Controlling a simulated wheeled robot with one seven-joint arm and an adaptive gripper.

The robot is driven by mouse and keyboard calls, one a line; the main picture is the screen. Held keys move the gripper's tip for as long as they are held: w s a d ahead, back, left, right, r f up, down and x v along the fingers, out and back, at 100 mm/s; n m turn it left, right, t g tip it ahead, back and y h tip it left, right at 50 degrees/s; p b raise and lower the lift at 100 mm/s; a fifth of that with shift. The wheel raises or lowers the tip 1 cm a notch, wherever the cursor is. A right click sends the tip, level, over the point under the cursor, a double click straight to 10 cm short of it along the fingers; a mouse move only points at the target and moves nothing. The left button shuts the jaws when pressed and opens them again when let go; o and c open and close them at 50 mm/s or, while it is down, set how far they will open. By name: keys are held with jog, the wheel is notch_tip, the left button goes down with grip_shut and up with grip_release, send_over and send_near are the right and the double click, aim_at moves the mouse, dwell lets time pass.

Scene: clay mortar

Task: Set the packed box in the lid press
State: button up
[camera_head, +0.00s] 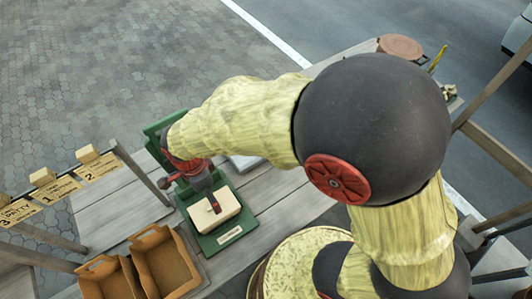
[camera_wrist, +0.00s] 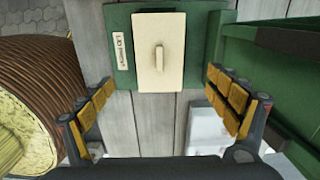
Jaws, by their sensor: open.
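A cream box (camera_head: 226,208) with a closed top sits on the green base of the lid press (camera_head: 225,236), and the press's green upright stands behind it. In the wrist view the box (camera_wrist: 171,60) shows a raised cream handle on top, and the press base (camera_wrist: 122,20) carries a "LID PRESS" label. My gripper (camera_wrist: 160,80) is open, with its fingers spread on either side of the box's near end and nothing between them. In the head view my gripper (camera_head: 188,193) hangs just over the press, and my arm hides part of it.
Two brown open bins (camera_head: 163,262) stand at the table's front left. Numbered signs (camera_head: 45,190) hang on a rail at left.

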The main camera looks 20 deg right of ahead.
jog(key=w+d+r+n+t, duration=0.15)
jog(key=d+r+n, duration=0.25)
jog(key=d+r, duration=0.4)
jog(key=s+d+r+n+t, duration=0.2)
jog(key=s+d+r+n, duration=0.2)
jog(key=d+r, duration=0.3)
jog(key=s+d+r+n+t, duration=0.2)
jog(key=s+d+r+n, duration=0.3)
jog(key=d+r+n, duration=0.2)
jog(key=shift+d+r, duration=0.25)
jog(key=shift+r, duration=0.4)
